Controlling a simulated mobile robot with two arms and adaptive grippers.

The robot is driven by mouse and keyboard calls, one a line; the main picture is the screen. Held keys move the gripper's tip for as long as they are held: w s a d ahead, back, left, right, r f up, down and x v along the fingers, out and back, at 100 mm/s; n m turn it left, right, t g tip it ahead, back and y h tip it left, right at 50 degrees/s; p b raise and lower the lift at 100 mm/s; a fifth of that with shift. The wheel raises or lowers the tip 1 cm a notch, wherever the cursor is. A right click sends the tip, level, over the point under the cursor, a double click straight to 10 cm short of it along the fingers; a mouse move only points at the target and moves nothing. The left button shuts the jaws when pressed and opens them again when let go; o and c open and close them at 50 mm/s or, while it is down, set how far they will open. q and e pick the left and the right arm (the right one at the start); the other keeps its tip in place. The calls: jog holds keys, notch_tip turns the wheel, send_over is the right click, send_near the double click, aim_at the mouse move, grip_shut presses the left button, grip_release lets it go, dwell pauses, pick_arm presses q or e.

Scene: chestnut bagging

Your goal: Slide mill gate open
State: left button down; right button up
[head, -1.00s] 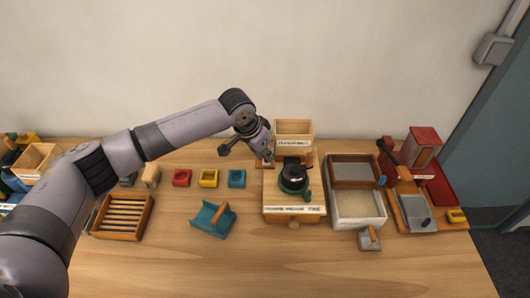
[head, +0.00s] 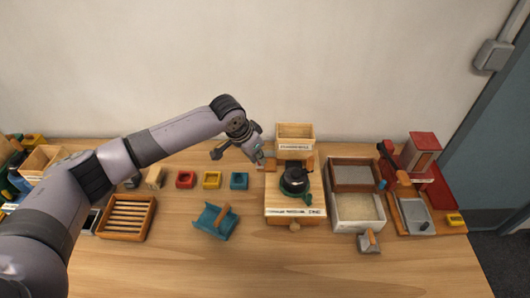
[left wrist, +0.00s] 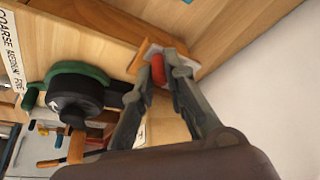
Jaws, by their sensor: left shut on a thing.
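The mill (head: 294,212) is a light wooden box with a black top, a green ring and a label strip, right of the middle of the table in the head view. It also shows in the left wrist view, with its green and black parts (left wrist: 78,92) at the left. My left gripper (head: 262,163) is at the mill's back left side. In the left wrist view my left gripper (left wrist: 158,72) is shut on a red knob (left wrist: 158,68) on an orange-brown wooden slat, the gate (left wrist: 143,55). The fingers partly hide the knob and slat. My right gripper is not in view.
An open wooden box (head: 295,132) stands behind the mill. A white-rimmed tray (head: 358,224) is to its right. Small red (head: 186,179), yellow (head: 212,180) and teal (head: 239,180) blocks and a teal scoop (head: 214,222) lie to its left. The table front is clear.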

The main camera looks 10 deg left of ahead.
pick_arm(q)
jog(key=shift+w+a, duration=0.1)
jog(key=shift+a, duration=0.05)
jog(key=c, duration=1.6)
grip_release()
jog(key=shift+a, duration=0.15)
jog(key=v, duration=1.2)
